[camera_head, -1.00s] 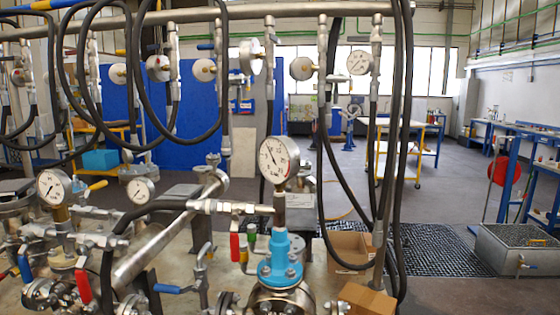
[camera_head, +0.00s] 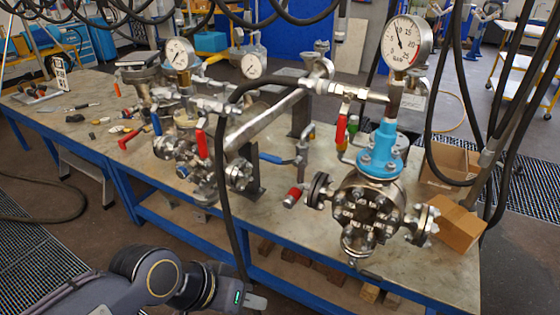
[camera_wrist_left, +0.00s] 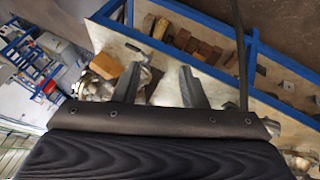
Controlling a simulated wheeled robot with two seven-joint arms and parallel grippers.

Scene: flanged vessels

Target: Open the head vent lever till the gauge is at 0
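The round white gauge (camera_head: 406,42) stands above the blue vessel head (camera_head: 383,148) at the right in the head view. Its needle points up and slightly left, away from the low end; I cannot read the exact value. My left gripper (camera_head: 256,301) is low, in front of the bench and well away from the levers. In the left wrist view its two fingers (camera_wrist_left: 160,68) are apart, with nothing between them. My right gripper is not in view.
The metal-topped bench (camera_head: 58,128) has a blue frame. A black hose (camera_head: 221,165) hangs over its front edge between my arm and the vessel. More vessels with gauges (camera_head: 179,53) stand left. A cardboard box (camera_head: 459,229) sits at the bench's right end.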

